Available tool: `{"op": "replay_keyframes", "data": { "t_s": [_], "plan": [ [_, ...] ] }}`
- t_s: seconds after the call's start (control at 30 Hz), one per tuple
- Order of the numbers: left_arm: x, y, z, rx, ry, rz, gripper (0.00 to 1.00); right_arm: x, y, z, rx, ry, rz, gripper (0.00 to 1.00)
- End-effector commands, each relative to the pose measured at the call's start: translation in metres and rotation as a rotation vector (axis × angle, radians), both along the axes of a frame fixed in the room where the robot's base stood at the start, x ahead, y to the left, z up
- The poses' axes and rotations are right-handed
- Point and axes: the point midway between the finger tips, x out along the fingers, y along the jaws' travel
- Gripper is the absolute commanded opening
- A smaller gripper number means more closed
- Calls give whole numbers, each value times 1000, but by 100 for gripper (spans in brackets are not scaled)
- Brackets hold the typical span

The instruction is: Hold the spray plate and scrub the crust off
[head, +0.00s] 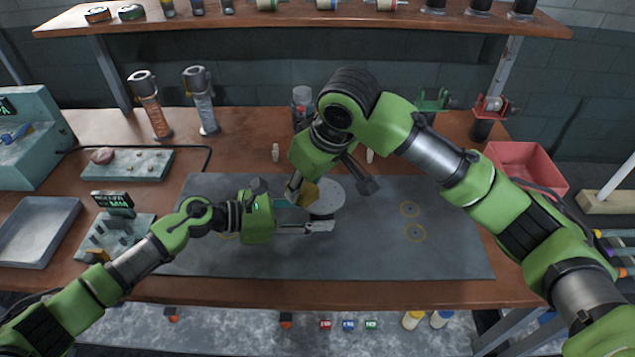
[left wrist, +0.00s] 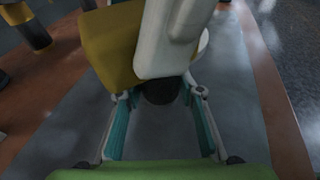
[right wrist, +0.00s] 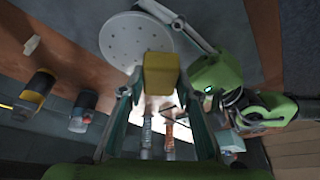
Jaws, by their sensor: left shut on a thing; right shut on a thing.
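The spray plate (head: 328,197) is a pale round disc with small holes, above the grey mat in the head view. It also shows in the right wrist view (right wrist: 135,40), where I make out no clear crust. My left gripper (head: 308,215) is shut on the plate from the left, one finger along its near side. My right gripper (head: 303,192) comes from above, shut on a yellow scrub block (right wrist: 160,73). The block overlaps the plate's edge; I cannot tell whether they touch. In the left wrist view the block (left wrist: 108,48) and right gripper hide most of the plate.
The grey mat (head: 450,255) has bare room at the right, marked with yellow rings. A red bin (head: 527,165) stands at the right. A grey tray (head: 38,228) and a small display stand (head: 113,205) are at the left. Two tube-like tools (head: 201,103) stand behind.

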Motion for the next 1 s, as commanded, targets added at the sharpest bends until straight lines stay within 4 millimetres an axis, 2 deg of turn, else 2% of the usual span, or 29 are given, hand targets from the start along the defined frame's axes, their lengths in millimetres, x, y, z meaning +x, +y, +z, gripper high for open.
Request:
{"op": "replay_keyframes", "data": {
  "t_s": [0.77,0.87,1.0],
  "plan": [
    [1,0,1,-1,-1,1,23,5,-73,-1,-1,3,-3,10],
    [0,0,1,-1,-1,1,23,7,-70,18,2,-5,0,10],
    [0,0,1,-1,-1,1,23,6,-70,30,0,0,0,10]
  ]
}}
